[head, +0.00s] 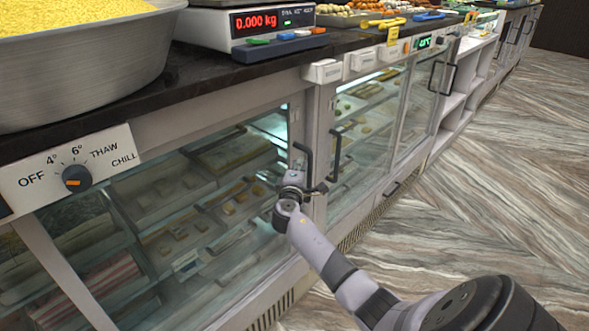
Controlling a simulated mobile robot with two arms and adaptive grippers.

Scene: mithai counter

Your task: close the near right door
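My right gripper (318,187) is at the glass-fronted counter, just below a black upright handle (302,158) at the right end of the near glass front (215,205). It overlaps the pale door frame there. Whether its fingers touch the handle or frame, and whether they are open or shut, is too small to tell. A second black handle (336,157) is just to the right, on the neighbouring glass door (368,135). I cannot tell for sure whether the near door stands slightly ajar or flush. My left gripper is not in view.
Trays of sweets show behind the glass. A dark countertop (205,85) carries a large metal basin (75,75) and a scale (262,22). A control panel with a dial (76,178) is at left. Wood-patterned floor (500,170) is clear at right.

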